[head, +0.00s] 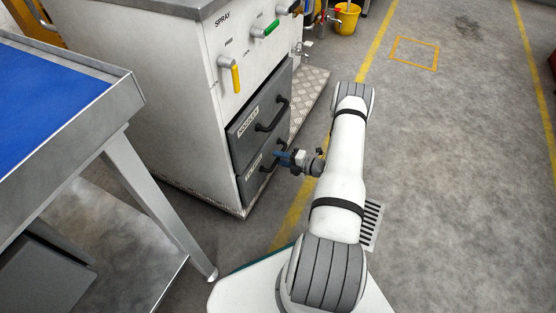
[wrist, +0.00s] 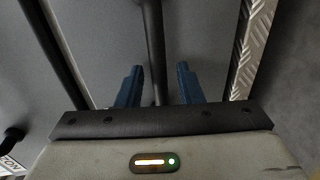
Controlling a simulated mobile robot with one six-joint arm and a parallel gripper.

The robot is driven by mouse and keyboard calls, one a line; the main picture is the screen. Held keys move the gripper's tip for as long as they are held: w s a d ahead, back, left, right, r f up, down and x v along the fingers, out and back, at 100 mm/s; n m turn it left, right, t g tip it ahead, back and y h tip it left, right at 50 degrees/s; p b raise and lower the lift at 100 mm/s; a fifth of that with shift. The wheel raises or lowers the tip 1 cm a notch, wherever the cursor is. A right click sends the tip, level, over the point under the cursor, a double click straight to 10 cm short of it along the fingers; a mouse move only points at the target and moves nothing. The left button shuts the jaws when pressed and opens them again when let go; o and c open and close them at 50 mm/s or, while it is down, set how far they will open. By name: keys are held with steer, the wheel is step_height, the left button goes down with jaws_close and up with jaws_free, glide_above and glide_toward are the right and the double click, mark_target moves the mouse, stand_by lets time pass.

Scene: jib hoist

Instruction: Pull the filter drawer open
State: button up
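The grey cabinet front has two dark drawers. The upper drawer (head: 246,131) has a label that seems to read NOZZLES. The lower drawer (head: 250,188) has a label too small to read surely; both look shut. The lower drawer's black handle (head: 265,169) is partly hidden by my gripper (head: 285,158). In the wrist view, my gripper (wrist: 158,88) has its two blue fingers apart. A dark handle bar (wrist: 152,40) runs between them, with a gap visible on each side. I cannot tell how deep the bar sits between the fingers.
The upper drawer's handle (head: 271,117) is just above my gripper. A yellow lever (head: 230,74) and a green lever (head: 265,29) stick out higher up. A blue-topped table (head: 120,92) stands at left. A tread plate (head: 309,90) lies beside the cabinet. The floor at right is open.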

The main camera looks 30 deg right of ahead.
steer(key=shift+w+a+f, duration=0.1)
steer(key=shift+w+a, duration=0.15)
steer(key=shift+w, duration=0.15)
jaws_close()
